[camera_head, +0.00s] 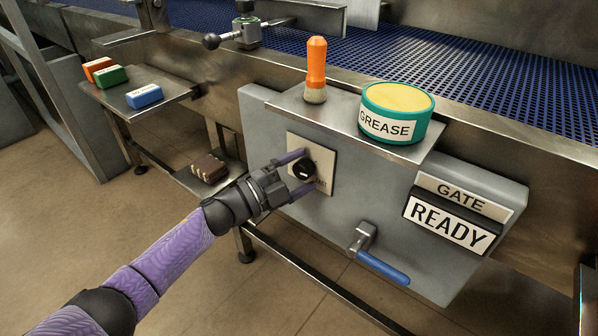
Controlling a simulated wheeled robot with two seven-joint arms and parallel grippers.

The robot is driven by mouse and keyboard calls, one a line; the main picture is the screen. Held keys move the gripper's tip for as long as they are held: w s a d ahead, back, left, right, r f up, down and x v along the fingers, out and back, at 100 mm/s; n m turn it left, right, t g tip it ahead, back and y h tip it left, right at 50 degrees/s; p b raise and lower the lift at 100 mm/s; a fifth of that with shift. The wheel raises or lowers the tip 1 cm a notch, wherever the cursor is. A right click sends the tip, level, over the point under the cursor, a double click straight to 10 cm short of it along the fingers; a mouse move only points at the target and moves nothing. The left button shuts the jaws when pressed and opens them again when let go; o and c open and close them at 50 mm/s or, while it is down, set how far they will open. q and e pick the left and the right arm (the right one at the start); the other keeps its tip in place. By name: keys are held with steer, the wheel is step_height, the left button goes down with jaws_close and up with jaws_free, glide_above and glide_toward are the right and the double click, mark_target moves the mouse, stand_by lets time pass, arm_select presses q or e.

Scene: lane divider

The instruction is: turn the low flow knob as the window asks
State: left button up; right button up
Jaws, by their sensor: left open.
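A round black knob (304,170) sits on a pale square plate (322,158) on the front of the grey box. My left gripper (297,173) is open, with one purple finger above the knob and one below it. I cannot tell whether the fingers touch the knob. Lettering on the plate is partly hidden by the fingers and too small to read. A window at the right, under a "GATE" label (464,194), reads "READY" (446,225). My right gripper is not in view.
A blue-handled lever (382,268) sticks out below the knob. A shelf above holds an orange-handled brush (316,68) and a "GREASE" tin (397,112). Coloured blocks (112,76) lie on a left shelf, a brown block (208,168) on a lower one. A blue conveyor belt (470,62) runs behind.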

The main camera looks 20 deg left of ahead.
arm_select(q)
steer(key=p+v, duration=0.2)
steer(key=v, duration=0.8)
steer(key=shift+p, duration=0.35)
